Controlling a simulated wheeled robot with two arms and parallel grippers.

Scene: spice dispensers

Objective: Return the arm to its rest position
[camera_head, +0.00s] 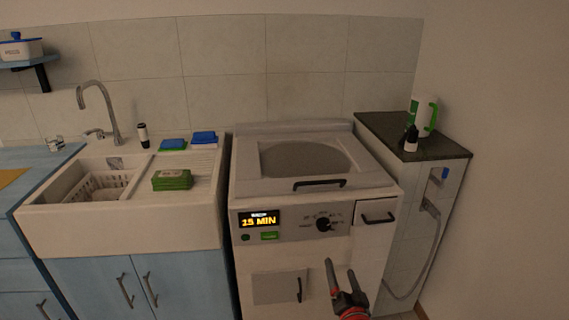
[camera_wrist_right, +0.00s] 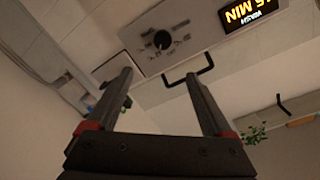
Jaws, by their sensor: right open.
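My right gripper (camera_head: 343,283) is in front of the lower part of the white washing machine (camera_head: 290,285), low in the head view. Its two fingers are apart, with nothing between them. In the right wrist view my right gripper (camera_wrist_right: 160,90) is open and empty, its fingers pointing toward the machine front. The machine's knob (camera_wrist_right: 162,40) and lit display (camera_wrist_right: 248,12) show beyond the fingers there. My left gripper is not in view.
A white sink (camera_head: 120,225) on blue cabinets stands left of the machine, with green (camera_head: 172,180) and blue sponges (camera_head: 204,137) on its drainboard. A dark-topped stand (camera_head: 380,128) at the right holds a green and white jug (camera_head: 420,116) and a small dark bottle (camera_head: 410,139).

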